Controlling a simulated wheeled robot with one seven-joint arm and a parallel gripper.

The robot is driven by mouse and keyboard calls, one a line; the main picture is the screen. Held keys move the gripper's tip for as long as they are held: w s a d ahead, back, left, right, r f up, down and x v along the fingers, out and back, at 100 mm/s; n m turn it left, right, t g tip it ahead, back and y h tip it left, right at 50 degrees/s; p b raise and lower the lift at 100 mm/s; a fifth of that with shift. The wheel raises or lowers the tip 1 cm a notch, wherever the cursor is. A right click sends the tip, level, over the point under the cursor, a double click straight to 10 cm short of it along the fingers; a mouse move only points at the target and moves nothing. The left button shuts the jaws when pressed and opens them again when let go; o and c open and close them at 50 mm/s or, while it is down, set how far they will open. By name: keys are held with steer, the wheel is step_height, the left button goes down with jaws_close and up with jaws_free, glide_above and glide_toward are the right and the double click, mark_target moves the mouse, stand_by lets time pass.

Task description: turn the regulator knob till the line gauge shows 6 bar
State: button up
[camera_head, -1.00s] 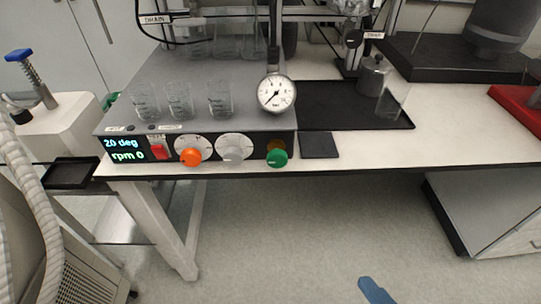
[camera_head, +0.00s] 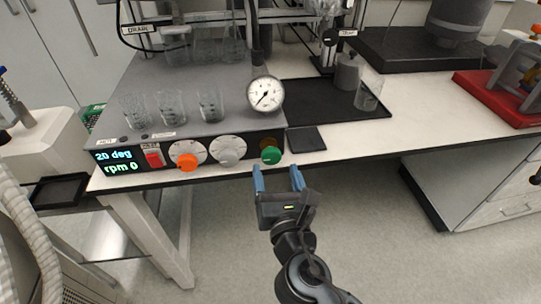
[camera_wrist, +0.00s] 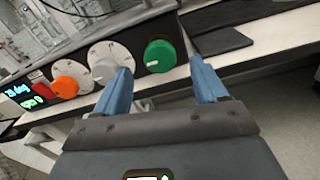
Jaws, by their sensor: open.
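A round white line gauge (camera_head: 265,93) stands at the right of the grey console's top. Its needle points to the lower left; the numerals are too small to read. A green knob (camera_head: 271,155) sits at the right end of the console front, below the gauge, and also shows in the wrist view (camera_wrist: 159,56). No label showing marks it as the regulator. My gripper (camera_head: 278,170) is open and empty, its blue fingers just below and in front of the green knob, not around it. In the wrist view the knob lies beyond and between the fingertips (camera_wrist: 160,72).
An orange knob (camera_head: 187,162), a pale dial knob (camera_head: 227,150), a red switch (camera_head: 153,157) and a display (camera_head: 117,161) reading 20 deg and rpm 0 are left of the green knob. Several glass beakers stand on the console. A small dark pad (camera_head: 307,139) lies to the right.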

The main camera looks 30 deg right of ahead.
mark_target(272, 159)
steer(key=shift+p+x, duration=0.3)
steer(key=shift+x, duration=2.5)
steer(key=shift+c, duration=0.3)
steer(key=c, duration=1)
